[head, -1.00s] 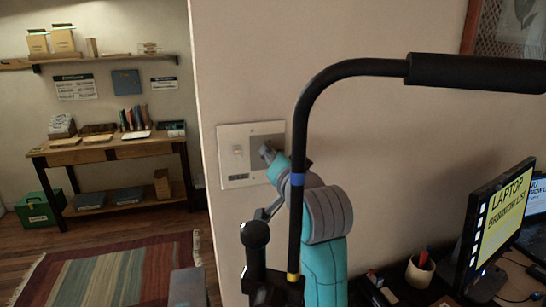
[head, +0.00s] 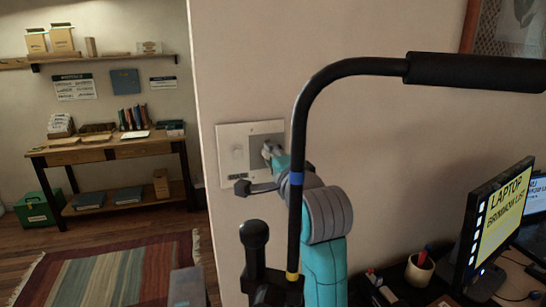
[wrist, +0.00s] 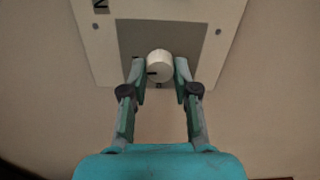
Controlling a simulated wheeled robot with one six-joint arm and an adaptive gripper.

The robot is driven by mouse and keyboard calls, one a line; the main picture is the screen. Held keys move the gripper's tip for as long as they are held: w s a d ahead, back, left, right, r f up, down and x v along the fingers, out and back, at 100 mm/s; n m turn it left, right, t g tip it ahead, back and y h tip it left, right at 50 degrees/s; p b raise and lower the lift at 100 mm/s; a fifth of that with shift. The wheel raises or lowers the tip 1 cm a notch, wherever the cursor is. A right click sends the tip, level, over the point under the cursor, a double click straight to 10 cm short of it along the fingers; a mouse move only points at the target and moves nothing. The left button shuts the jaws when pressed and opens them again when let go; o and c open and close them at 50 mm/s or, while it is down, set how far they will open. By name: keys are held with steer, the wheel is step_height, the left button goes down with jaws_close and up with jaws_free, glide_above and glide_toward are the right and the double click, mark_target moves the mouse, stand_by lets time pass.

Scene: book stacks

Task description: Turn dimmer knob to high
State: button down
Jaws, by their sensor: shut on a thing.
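The dimmer knob (wrist: 160,64) is white and round, with a dark line on its face pointing left in the wrist view. It sits on a grey panel in the light wall plate (wrist: 100,45). My gripper (wrist: 160,70) is shut on the knob, one finger at each side. In the head view my gripper (head: 268,151) is at the right part of the wall plate (head: 226,131), and the knob is hidden behind the fingers.
A monitor (head: 495,215) and a pen cup (head: 420,270) stand on a dark desk at the right. A wooden table (head: 100,150) and a striped rug (head: 110,270) are in the room at the left. The wall around the plate is bare.

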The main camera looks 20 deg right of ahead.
steer(key=shift+m, duration=0.6)
steer(key=c, duration=0.9)
jaws_free()
steer(key=shift+o, duration=0.2)
steer(key=s, duration=0.7)
steer(key=shift+s, duration=0.25)
steer(key=shift+s+d, duration=0.1)
